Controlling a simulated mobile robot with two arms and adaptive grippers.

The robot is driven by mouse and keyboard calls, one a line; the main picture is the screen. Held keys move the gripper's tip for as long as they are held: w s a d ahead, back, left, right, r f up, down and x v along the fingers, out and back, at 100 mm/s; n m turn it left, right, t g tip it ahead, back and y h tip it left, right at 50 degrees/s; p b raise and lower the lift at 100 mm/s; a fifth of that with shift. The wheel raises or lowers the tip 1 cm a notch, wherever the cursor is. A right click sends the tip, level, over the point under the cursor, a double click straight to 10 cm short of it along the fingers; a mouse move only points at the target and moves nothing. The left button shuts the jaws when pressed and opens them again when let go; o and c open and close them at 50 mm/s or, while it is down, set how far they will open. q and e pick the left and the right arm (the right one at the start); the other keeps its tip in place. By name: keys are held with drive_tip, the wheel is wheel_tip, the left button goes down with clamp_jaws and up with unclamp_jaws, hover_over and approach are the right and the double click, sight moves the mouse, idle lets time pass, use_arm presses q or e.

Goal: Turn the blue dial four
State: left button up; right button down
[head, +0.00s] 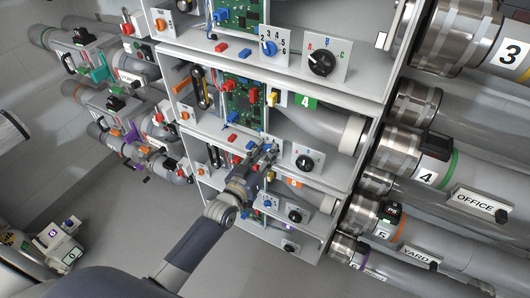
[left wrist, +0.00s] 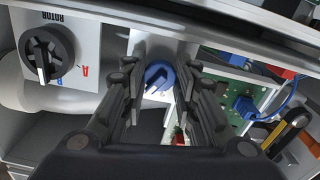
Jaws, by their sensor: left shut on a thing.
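The blue dial (left wrist: 157,76), with a white pointer line, sits on a small white plate in the left wrist view. My left gripper (left wrist: 160,88) has a finger on each side of the dial and is shut on it. In the head view my left gripper (head: 268,152) reaches up to a middle shelf of the white rack, and its fingers hide the dial there. My right gripper is not in view.
A black rotary knob (head: 304,162) is right of the gripper; the left wrist view shows it at left (left wrist: 48,57). A green circuit board (head: 244,99) is above the gripper. Large grey pipes, one labelled OFFICE (head: 481,203), run along the right. The lower-left floor is mostly open.

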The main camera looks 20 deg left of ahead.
use_arm(q)
drive_tip(key=shift+n, duration=0.9)
drive_tip(key=o, duration=1.1)
drive_tip(key=shift+s, duration=0.1)
drive_tip(key=s, duration=0.4)
drive_tip(key=s+a, duration=0.1)
drive_tip(key=s, duration=0.2)
drive_tip(key=s+a, duration=0.1)
drive_tip(key=s, duration=0.3)
drive_tip(key=shift+s, duration=0.35)
